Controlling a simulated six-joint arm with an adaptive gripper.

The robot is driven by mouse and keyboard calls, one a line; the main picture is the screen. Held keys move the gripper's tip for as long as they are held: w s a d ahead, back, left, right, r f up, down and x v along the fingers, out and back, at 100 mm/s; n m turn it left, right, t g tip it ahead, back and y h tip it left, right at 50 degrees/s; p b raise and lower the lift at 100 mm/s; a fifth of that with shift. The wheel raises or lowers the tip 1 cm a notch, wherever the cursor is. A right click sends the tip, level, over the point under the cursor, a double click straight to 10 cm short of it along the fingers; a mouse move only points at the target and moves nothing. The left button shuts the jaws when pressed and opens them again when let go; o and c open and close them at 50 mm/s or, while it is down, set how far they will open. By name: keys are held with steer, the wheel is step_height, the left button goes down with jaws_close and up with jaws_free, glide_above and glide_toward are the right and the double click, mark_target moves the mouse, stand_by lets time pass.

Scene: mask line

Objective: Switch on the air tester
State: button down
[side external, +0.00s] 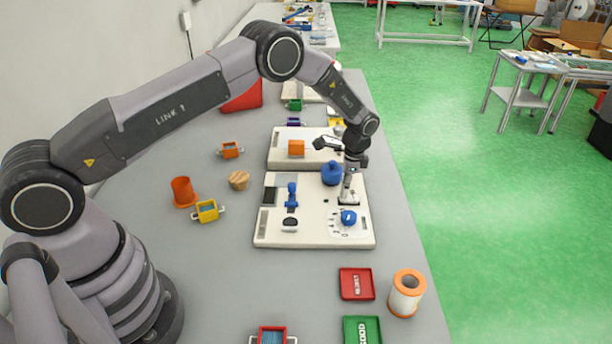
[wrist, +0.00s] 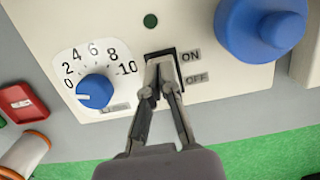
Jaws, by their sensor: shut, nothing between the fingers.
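The air tester (side external: 275,236) is a white panel on the grey bench. In the wrist view its face (wrist: 225,92) carries a black switch (wrist: 152,55) with an ON label (wrist: 191,55) above an OFF label (wrist: 196,79). A dark green round lamp (wrist: 150,21) sits above the switch. A blue dial (wrist: 96,91) with a 0 to 10 scale has its white pointer near 0. My gripper (wrist: 160,68) is shut and empty, its fingertips over the switch and hiding much of it. Contact cannot be told. My gripper (side external: 348,200) also shows above the panel in the side view.
A large blue knob-like part (wrist: 262,30) stands right of the switch, close to my gripper. A blue upright part (side external: 291,196) stands on the panel's left. Red (side external: 357,284) and green (side external: 362,330) trays and an orange-rimmed spool (side external: 406,293) lie nearer the camera.

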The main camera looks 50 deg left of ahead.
steer(key=shift+s+a+f, duration=0.1)
steer(key=shift+f, duration=0.1)
steer(key=shift+w+d+r, duration=0.25)
steer(key=shift+w+d, duration=0.35)
step_height(320, 180, up, 14)
steer(key=s+a, duration=0.1)
steer(key=shift+s+a, duration=0.2)
steer(key=shift+a, duration=0.05)
stand_by(0.4)
